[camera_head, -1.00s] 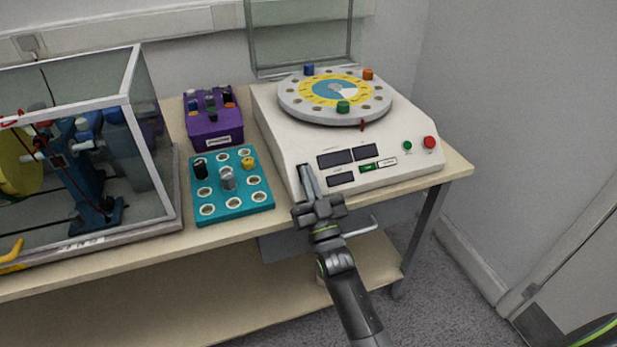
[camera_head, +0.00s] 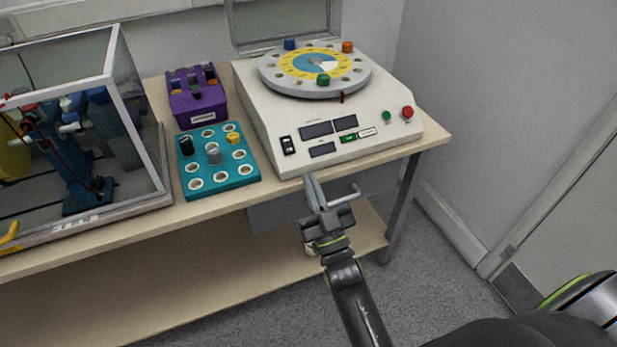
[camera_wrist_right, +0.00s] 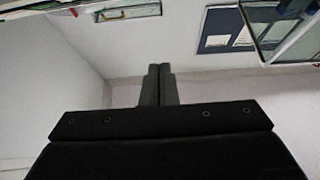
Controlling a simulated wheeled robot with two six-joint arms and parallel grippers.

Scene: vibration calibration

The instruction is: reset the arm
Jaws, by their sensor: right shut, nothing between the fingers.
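My right gripper (camera_head: 316,190) is shut and empty in the head view. It is in front of the table's front edge, just below the white machine (camera_head: 270,120), and looks apart from it. In the right wrist view its two fingers (camera_wrist_right: 157,84) are together with nothing between them. The white machine carries a round dial plate (camera_head: 313,70) with blue, orange and green pegs. A black rocker switch (camera_head: 288,145) is on its left front, beside small dark displays. My left gripper is not in view.
A teal block (camera_head: 247,172) with round holes holds several cylinders. A purple box (camera_head: 197,104) stands behind it. A glass case (camera_head: 137,110) with a blue device is at the left. The table (camera_head: 433,136) ends near the grey wall; the floor (camera_head: 440,255) at the right is clear.

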